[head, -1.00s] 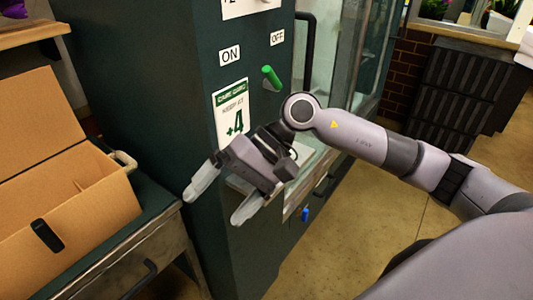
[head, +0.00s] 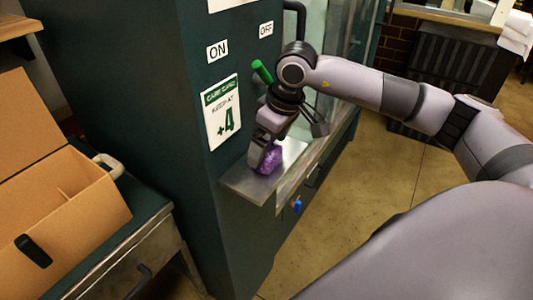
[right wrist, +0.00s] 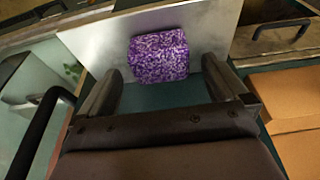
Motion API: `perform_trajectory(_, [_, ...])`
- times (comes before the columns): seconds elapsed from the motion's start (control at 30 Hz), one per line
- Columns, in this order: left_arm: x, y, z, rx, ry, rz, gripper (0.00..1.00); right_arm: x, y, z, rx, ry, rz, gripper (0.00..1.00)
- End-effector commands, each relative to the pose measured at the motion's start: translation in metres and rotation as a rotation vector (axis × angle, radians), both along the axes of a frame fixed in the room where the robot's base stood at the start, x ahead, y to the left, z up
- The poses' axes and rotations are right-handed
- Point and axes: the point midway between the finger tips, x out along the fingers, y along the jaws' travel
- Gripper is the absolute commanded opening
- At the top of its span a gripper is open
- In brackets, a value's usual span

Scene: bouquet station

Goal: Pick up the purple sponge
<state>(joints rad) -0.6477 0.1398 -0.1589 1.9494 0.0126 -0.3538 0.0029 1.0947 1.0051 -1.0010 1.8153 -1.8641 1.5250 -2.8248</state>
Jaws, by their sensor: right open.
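The purple sponge (head: 270,159), a speckled block, rests on the metal shelf (head: 246,184) that juts from the dark green cabinet. It is partly hidden by my right gripper (head: 287,145) in the head view. In the right wrist view, the sponge (right wrist: 158,55) lies on the shelf just beyond the fingertips of my right gripper (right wrist: 161,72), roughly centred between them. The fingers are spread with a gap on both sides, and the gripper is empty. My left gripper is not in view.
The cabinet's front wall, with a green lever (head: 262,71) and a sign (head: 221,112), rises close beside the gripper. A cardboard box (head: 75,225) stands on a side table at the left. Open floor (head: 365,190) lies to the right.

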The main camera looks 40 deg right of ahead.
Motion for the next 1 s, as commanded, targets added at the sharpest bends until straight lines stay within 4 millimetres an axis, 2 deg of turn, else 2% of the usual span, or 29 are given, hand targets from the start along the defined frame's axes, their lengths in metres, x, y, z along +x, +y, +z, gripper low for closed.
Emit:
perform_trajectory(0.1, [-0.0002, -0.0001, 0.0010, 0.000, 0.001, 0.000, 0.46, 0.0019, 0.0012, -0.0081, 0.001, 0.000, 0.000, 1.00])
perform_trajectory(0.3, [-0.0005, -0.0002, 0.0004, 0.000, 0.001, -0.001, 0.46, 0.0022, 0.0013, -0.0089, 0.001, -0.001, 0.000, 1.00])
perform_trajectory(0.33, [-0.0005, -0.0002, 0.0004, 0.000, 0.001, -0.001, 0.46, 0.0022, 0.0013, -0.0089, 0.001, -0.001, 0.000, 0.97])
perform_trajectory(0.5, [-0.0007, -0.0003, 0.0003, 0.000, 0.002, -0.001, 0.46, 0.0021, 0.0014, -0.0088, 0.001, -0.001, 0.000, 0.42])
perform_trajectory(0.83, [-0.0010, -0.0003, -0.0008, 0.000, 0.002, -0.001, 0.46, 0.0018, 0.0012, -0.0078, 0.002, -0.001, 0.000, 0.42])
perform_trajectory(1.0, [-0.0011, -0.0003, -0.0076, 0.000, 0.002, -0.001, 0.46, -0.0017, -0.0008, -0.0011, 0.001, -0.004, 0.000, 0.42])
